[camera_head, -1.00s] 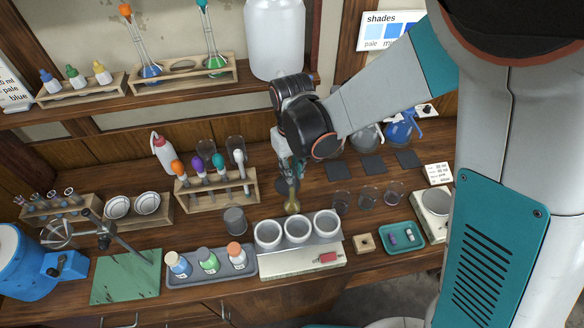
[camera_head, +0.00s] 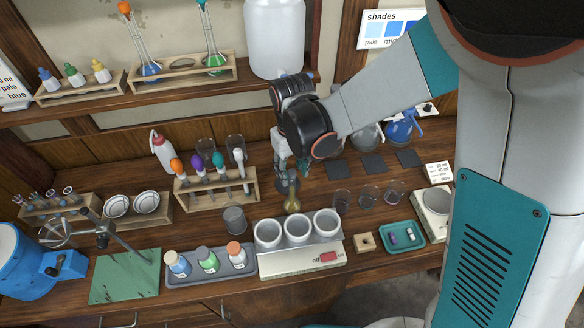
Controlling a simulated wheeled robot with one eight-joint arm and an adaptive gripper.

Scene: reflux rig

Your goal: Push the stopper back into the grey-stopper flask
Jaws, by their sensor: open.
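A small flask (camera_head: 292,203) with yellowish-brown contents stands upright on the bench, behind the white-cupped heating unit. Its narrow neck points up toward my gripper (camera_head: 291,168). My gripper is open, pointing down, with its fingers around or just above the top of the neck. A small greyish tip shows at the neck top between the fingers. It is too small to tell whether this is the grey stopper, or how it is seated.
The heating unit (camera_head: 302,262) with several white cups stands close in front of the flask. A grey cup (camera_head: 234,220) and a test-tube rack (camera_head: 217,195) stand to the left. Clear glass beakers (camera_head: 342,201) stand close right. Dark square pads (camera_head: 373,165) lie behind them.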

